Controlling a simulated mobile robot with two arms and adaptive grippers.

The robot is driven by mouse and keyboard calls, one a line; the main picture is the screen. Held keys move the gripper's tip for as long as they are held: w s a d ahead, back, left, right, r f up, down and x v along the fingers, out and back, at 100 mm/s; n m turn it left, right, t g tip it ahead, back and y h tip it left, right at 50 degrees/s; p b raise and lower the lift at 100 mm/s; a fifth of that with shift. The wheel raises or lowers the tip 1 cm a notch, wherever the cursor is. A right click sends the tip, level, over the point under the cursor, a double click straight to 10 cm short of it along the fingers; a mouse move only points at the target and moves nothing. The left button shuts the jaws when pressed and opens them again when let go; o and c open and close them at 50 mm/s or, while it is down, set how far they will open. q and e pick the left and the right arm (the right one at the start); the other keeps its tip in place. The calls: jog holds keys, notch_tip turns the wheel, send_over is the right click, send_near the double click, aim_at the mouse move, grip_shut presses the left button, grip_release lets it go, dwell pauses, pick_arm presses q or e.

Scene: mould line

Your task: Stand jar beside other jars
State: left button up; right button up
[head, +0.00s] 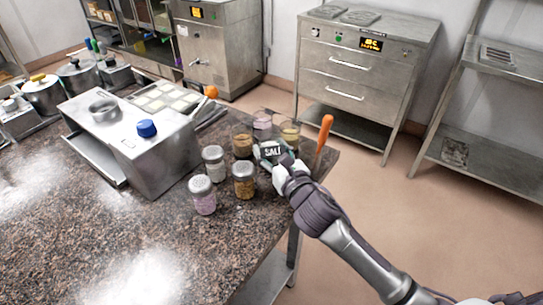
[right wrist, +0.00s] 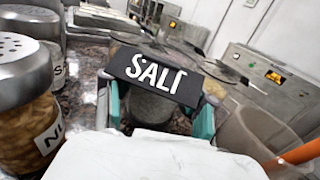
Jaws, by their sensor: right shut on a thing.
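Three lidded jars stand upright on the granite counter in the head view: a pale one (head: 213,163), a brown one (head: 244,183) and a pink one (head: 203,198). My right gripper (head: 272,158) is just right of them. It is shut on a SALT-labelled item (head: 272,151), whose black label also shows in the right wrist view (right wrist: 156,74). A dark grey rounded body shows below the label between the teal fingers. Its base is hidden, so I cannot tell whether it touches the counter. A jar marked NU (right wrist: 28,110) is close on the left in the right wrist view.
Open glasses, one brown (head: 242,143), one pink (head: 262,120) and one yellow (head: 291,134), stand behind the gripper. An orange-handled tool (head: 325,131) is upright near the counter's right edge. A steel box (head: 135,150) stands left. The front counter is clear.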

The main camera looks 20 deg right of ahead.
jog(key=shift+f, duration=0.6)
jog(key=shift+f, duration=0.1)
jog(key=o, duration=0.9)
jog(key=shift+o, duration=0.2)
jog(key=shift+s, duration=0.1)
jog(key=s, duration=0.4)
jog(key=s+d+b, duration=0.1)
jog(key=s, duration=0.6)
jog(key=shift+s+d, duration=0.3)
jog(key=shift+s, duration=0.1)
